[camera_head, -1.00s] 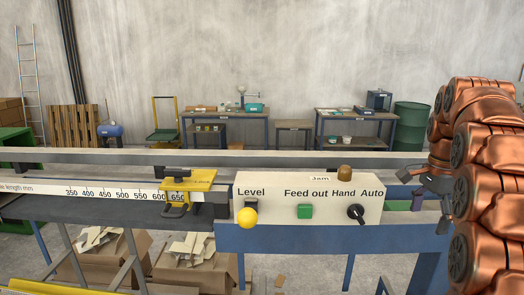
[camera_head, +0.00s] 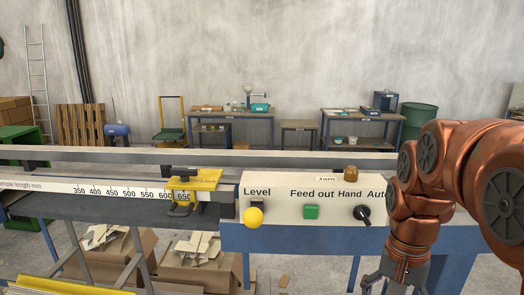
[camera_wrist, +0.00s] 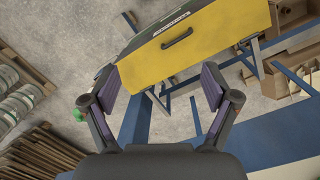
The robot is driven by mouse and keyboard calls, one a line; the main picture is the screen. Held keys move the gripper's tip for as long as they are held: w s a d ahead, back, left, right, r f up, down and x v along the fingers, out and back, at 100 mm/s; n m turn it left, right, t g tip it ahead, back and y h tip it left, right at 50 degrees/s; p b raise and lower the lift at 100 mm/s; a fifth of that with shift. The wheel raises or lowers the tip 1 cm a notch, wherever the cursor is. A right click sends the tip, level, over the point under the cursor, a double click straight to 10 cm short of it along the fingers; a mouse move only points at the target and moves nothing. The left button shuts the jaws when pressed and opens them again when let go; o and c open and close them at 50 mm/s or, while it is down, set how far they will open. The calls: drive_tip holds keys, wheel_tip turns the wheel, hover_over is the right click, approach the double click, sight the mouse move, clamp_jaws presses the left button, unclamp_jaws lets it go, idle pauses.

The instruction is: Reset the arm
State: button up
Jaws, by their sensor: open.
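My copper-coloured arm stands at the right of the head view. My gripper (camera_head: 392,282) hangs low there, in front of the machine's blue frame and partly cut off by the bottom edge. In the wrist view my gripper (camera_wrist: 162,100) shows its two purple-padded fingers spread wide with nothing between them. Beyond the fingers is a yellow panel (camera_wrist: 215,35) with a dark handle. The machine's white control panel (camera_head: 290,195) carries a yellow knob (camera_head: 253,215), a green button (camera_head: 311,211) and a black switch (camera_head: 362,213). My arm covers the panel's right end.
A yellow stop (camera_head: 193,180) sits on the length scale near 650. Boxes of offcuts (camera_head: 195,265) stand under the machine. In the wrist view, rolls (camera_wrist: 22,100) and wooden pallets (camera_wrist: 35,155) lie at the left. Workbenches (camera_head: 230,118) stand far back.

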drive_tip(key=s+a+f+n, duration=0.2)
drive_tip(key=s+f+n, duration=0.1)
drive_tip(key=s, duration=0.4)
drive_tip(key=s+a+f+n, duration=0.3)
drive_tip(key=s+f, duration=0.2)
drive_tip(key=s, duration=0.3)
drive_tip(key=shift+s+f+n+g, duration=0.2)
drive_tip(key=shift+f+n+g, duration=0.1)
drive_tip(key=shift+n, duration=0.1)
drive_tip(key=shift+a, duration=0.1)
